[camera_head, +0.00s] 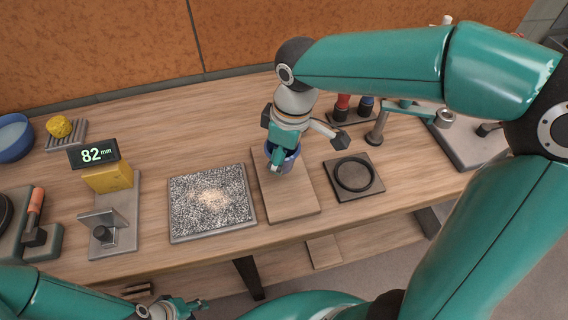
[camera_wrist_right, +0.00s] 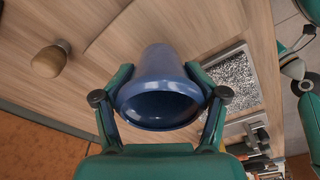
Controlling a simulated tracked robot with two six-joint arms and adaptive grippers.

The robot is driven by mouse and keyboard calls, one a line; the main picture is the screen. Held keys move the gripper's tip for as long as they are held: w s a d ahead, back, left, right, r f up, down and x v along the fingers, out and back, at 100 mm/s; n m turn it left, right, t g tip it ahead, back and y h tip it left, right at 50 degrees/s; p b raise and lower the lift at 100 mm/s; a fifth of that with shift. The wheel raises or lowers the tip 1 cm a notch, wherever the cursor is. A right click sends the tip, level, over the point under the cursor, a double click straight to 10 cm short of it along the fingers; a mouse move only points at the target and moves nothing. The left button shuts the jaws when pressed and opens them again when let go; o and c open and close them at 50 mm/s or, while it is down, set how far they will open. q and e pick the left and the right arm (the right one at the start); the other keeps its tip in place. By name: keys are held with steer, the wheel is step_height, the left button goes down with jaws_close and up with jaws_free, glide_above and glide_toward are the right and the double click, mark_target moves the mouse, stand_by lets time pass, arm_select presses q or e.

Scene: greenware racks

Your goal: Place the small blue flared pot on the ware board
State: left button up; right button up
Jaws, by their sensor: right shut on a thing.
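The small blue flared pot (camera_head: 287,161) is between the fingers of my right gripper (camera_head: 281,158), over the far part of the wooden ware board (camera_head: 290,202). In the right wrist view the pot (camera_wrist_right: 160,85) fills the space between both fingertips (camera_wrist_right: 160,92), its flared mouth towards the camera. My right gripper is shut on it. I cannot tell whether its base touches the board. My left gripper (camera_head: 183,308) is low at the bottom edge of the head view, away from the pot; its fingers are too small and partly cut off to judge.
A speckled square tray (camera_head: 180,229) lies left of the board, and a dark plate with a ring (camera_head: 372,187) lies right. A gauge reading 82 mm (camera_head: 93,153), a yellow sponge (camera_head: 59,126) and a blue bowl (camera_head: 13,139) are farther left. Bare tabletop lies behind the tray.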

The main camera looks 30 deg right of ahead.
steer(key=shift+f, duration=1.8)
steer(key=o, duration=1.3)
steer(key=shift+f, duration=0.1)
steer(key=shift+r, duration=0.25)
steer(key=r, duration=0.4)
steer(key=s+r, duration=0.1)
steer(key=r, duration=0.2)
steer(key=d+r+p, duration=0.1)
steer(key=r, duration=0.3)
steer(key=shift+s+r, duration=0.15)
steer(key=shift+r, duration=0.2)
